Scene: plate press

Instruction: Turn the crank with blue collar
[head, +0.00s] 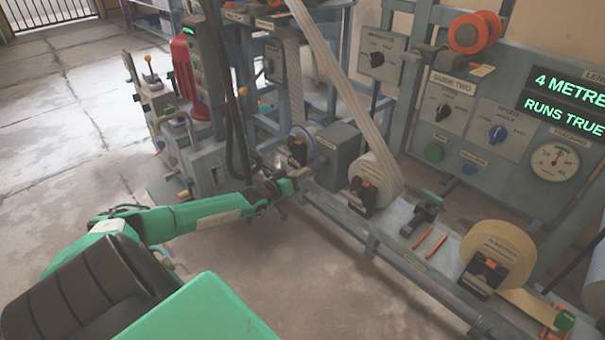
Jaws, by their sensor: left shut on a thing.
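The crank with blue collar (304,132) is on the left side of the machine's lower frame, beside a grey box (336,150). Its blue ring shows around a pale roller end. My left gripper (284,172) reaches in from the left and is at the crank's lower left side. It is shut on what looks like the crank's handle, though the fingers and the grip are small and partly hidden by the wrist. My right gripper is not in view.
A white web roll (372,175) and a tan roll (498,255) sit along the machine's lower rail. A control panel (505,125) with lit green text, knobs and a gauge is at right. Red and grey equipment (190,90) stands at left. The foreground floor is clear.

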